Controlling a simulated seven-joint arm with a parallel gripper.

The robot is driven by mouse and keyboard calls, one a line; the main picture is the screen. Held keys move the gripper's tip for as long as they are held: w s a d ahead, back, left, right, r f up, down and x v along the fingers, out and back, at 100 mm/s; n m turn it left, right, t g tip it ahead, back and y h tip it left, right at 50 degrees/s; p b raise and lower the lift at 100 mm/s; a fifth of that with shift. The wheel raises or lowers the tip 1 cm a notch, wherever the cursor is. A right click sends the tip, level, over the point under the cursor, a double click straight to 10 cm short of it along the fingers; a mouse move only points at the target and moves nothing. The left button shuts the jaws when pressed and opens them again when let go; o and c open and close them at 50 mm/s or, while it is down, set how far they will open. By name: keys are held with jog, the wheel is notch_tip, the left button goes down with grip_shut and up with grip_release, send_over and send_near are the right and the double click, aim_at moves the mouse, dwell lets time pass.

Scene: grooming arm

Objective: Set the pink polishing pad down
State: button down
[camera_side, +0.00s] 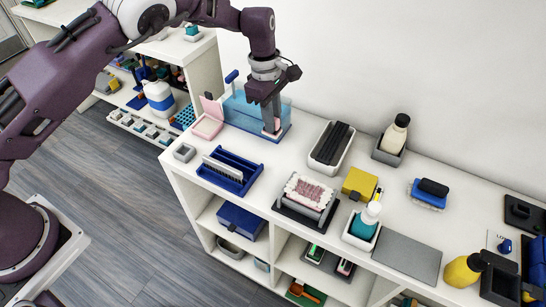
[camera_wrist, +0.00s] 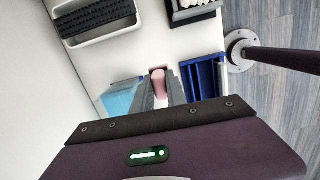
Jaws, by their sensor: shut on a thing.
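My gripper (camera_side: 271,130) points down over the white worktop, at the right front corner of a translucent blue bin (camera_side: 240,108). In the wrist view my gripper (camera_wrist: 162,95) is shut on the pink polishing pad (camera_wrist: 158,79), a rounded pink piece between the grey fingers. In the side view the fingers mostly hide the pad. I cannot tell whether its lower end touches the surface below. The blue bin also shows in the wrist view (camera_wrist: 122,97), beside the fingers on the left.
A pink case (camera_side: 207,127) with a raised lid stands left of the bin. A blue slotted rack (camera_side: 231,172) is in front. A white tray with a black ribbed block (camera_side: 332,143) and a pink-topped brush holder (camera_side: 308,194) stand to the right. Some bare worktop lies between them.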

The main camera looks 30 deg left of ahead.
jog(key=f, duration=1)
jog(key=shift+w+d, duration=0.1)
jog(key=shift+d, duration=0.1)
jog(key=shift+f, duration=0.1)
jog(key=c, duration=1.3)
grip_release()
jog(key=shift+c, duration=0.2)
jog(key=r, duration=0.4)
jog(key=a+r, duration=0.1)
jog(key=r, duration=0.7)
jog(key=shift+a+r, duration=0.1)
jog(key=shift+a, duration=0.15)
